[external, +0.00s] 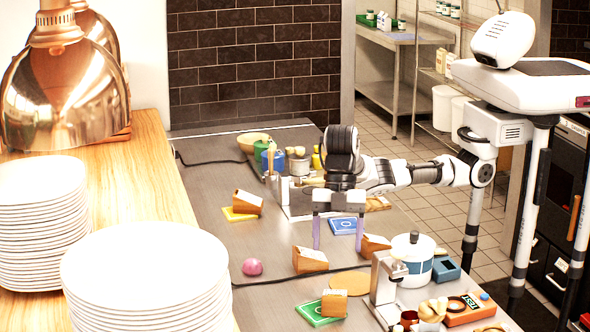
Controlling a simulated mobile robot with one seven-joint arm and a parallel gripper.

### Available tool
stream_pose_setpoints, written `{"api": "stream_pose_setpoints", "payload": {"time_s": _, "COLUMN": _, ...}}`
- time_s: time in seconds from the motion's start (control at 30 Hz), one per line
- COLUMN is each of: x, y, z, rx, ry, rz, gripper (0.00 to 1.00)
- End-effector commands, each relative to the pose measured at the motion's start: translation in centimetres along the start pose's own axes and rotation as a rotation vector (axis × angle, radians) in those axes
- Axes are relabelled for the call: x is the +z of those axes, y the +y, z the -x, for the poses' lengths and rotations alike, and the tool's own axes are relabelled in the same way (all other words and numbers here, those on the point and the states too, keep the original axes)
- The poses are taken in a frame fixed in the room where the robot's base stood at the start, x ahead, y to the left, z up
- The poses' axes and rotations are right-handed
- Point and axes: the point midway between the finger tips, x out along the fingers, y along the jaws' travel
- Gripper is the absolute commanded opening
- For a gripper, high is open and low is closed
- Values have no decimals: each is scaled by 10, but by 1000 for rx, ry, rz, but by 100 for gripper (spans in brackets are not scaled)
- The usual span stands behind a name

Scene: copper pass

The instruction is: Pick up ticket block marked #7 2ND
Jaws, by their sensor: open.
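Several wooden ticket blocks with pale slanted faces stand on the steel counter. One is at the left on a yellow card (247,202), one near the middle (310,260), one right of my gripper (376,245), and one in front on a green card (334,303). Their markings are too small to read, so I cannot tell which is #7 2ND. My gripper (338,243) is open and empty, pointing down with its two purple fingers apart. In the picture the fingers flank a blue card (342,226); their height above the counter is unclear.
A white-and-blue pot (412,260) stands at the right front, near a blue box (446,270) and an orange TEST box (470,305). A pink ball (252,267) lies at left. Plate stacks (146,270) and copper lamps (65,90) occupy the left foreground. Containers (300,166) stand behind my gripper.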

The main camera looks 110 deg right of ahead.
Motion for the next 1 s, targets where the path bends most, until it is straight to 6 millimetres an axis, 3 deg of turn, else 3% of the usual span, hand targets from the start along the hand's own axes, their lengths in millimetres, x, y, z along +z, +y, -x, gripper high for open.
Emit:
{"api": "stream_pose_setpoints", "payload": {"time_s": 0.43, "x": 0, "y": 0, "z": 0, "rx": 1, "ry": 0, "rz": 2, "gripper": 75}}
{"api": "stream_pose_setpoints", "payload": {"time_s": 0.57, "x": 4, "y": 3, "z": 6, "rx": 19, "ry": -4, "rz": 76, "gripper": 75}}
{"api": "stream_pose_setpoints", "payload": {"time_s": 0.67, "x": 14, "y": 9, "z": 16, "rx": 55, "ry": -21, "rz": 238, "gripper": 75}}
{"api": "stream_pose_setpoints", "payload": {"time_s": 1.0, "x": 68, "y": 30, "z": 53, "rx": 153, "ry": -223, "rz": 1100, "gripper": 75}}
